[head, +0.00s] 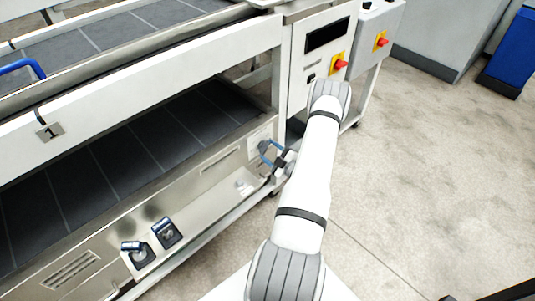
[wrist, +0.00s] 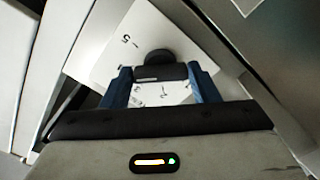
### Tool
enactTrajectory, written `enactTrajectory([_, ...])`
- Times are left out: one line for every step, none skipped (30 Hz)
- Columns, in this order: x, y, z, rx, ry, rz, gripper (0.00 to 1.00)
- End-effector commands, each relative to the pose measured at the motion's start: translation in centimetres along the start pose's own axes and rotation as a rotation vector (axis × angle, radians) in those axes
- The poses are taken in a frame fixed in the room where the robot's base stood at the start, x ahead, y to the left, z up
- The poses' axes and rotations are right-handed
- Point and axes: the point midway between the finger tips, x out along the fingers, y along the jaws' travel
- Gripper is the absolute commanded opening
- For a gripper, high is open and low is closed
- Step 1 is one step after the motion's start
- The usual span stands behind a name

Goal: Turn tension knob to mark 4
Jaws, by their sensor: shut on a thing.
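The tension knob (wrist: 159,56) is a dark round knob on a white scale plate (wrist: 110,62) in the wrist view. A mark that looks like 5 shows at the plate's upper left. Other print near the knob is too small to read, and I cannot tell which mark the knob points to. My gripper (wrist: 160,73) has its two blue fingers on either side of the knob and is shut on it. In the head view my gripper (head: 271,155) is at the right end of the lower belt's metal side panel, where the arm and fingers partly hide the knob.
Two dark blue-handled switches (head: 166,233) sit lower left on the side panel (head: 205,190). A control box (head: 318,55) with a red switch stands above my gripper. A blue handle (head: 24,66) is at far left. The floor (head: 430,170) to the right is open.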

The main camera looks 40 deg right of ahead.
Motion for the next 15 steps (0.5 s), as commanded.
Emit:
enactTrajectory([0.02, -0.32, -0.11, 0.003, 0.003, -0.006, 0.32])
enactTrajectory([0.02, -0.32, -0.11, 0.003, 0.003, -0.006, 0.32])
enactTrajectory([0.03, -0.32, -0.12, 0.003, 0.003, -0.006, 0.32])
enactTrajectory([0.03, -0.32, -0.12, 0.003, 0.003, -0.006, 0.32])
enactTrajectory([0.03, -0.32, -0.12, 0.003, 0.003, -0.006, 0.32])
enactTrajectory([0.03, -0.32, -0.12, 0.003, 0.003, -0.006, 0.32])
enactTrajectory([0.03, -0.32, -0.12, 0.003, 0.003, -0.006, 0.55])
enactTrajectory([0.03, -0.31, -0.13, 0.002, 0.003, -0.006, 0.58])
enactTrajectory([0.03, -0.30, -0.12, 0.002, 0.003, -0.006, 0.61])
enactTrajectory([0.03, -0.28, -0.12, 0.002, 0.003, -0.006, 0.63])
enactTrajectory([0.04, -0.26, -0.11, 0.002, 0.003, -0.005, 0.66])
enactTrajectory([0.03, -0.22, -0.10, 0.001, 0.002, -0.005, 0.69])
enactTrajectory([0.03, -0.20, -0.09, 0.001, 0.002, -0.004, 0.72])
enactTrajectory([0.03, -0.17, -0.08, 0.000, 0.002, -0.004, 0.74])
enactTrajectory([0.03, -0.15, -0.07, 0.000, 0.002, -0.003, 0.76])
